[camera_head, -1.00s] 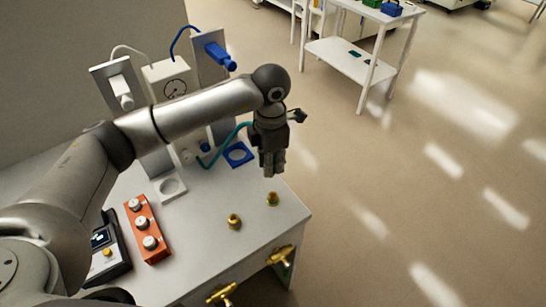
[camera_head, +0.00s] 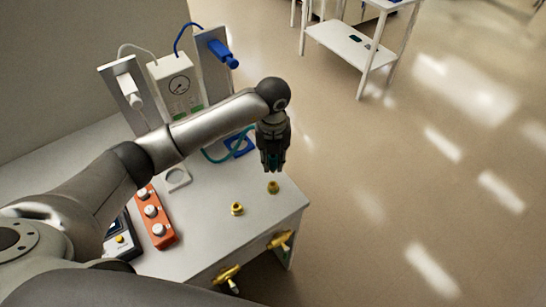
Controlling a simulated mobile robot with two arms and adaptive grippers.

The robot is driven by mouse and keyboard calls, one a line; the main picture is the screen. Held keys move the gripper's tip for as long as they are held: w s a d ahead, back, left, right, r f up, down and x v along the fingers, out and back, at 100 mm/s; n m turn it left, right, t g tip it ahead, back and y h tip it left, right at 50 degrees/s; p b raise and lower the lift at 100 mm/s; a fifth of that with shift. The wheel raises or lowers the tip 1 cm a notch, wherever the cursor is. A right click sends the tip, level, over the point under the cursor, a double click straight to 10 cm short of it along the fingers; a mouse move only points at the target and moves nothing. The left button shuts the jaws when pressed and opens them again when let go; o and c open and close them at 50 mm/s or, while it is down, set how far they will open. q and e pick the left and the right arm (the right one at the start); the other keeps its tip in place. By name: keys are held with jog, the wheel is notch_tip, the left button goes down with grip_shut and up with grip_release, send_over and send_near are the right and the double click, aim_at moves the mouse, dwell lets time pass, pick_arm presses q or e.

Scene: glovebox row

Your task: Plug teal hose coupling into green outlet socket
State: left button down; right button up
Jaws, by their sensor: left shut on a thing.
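My left gripper (camera_head: 272,166) points down above the back right part of the white bench and is shut on the teal hose coupling, which is mostly hidden between the fingers. The teal hose (camera_head: 220,160) curves from the gripper's left side back toward the bench. Two brass fittings, a left one (camera_head: 237,209) and a right one (camera_head: 273,187), stand on the bench below the gripper. The gripper appears just above the right one, apart from it. I cannot tell which fitting is the green outlet socket. My right gripper is not in view.
An orange block with white knobs (camera_head: 155,218) and a dark-screened device (camera_head: 121,238) are at left. A gauge box (camera_head: 175,82) stands behind, with a blue handle (camera_head: 222,53) on a panel. Brass valves (camera_head: 280,240) project from the bench front.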

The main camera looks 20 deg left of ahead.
aim_at(273, 172)
pick_arm(q)
jog(key=shift+f+b, duration=0.15)
jog(key=shift+b, duration=0.15)
jog(key=shift+f+b, duration=2.2)
jog(key=shift+f, duration=0.55)
jog(key=shift+b, duration=0.3)
jog(key=shift+f+b, duration=1.45)
jog(key=shift+f, duration=0.15)
jog(key=c, duration=1.2)
grip_release()
jog(key=shift+c, duration=0.2)
notch_tip(273, 172, up, 12)
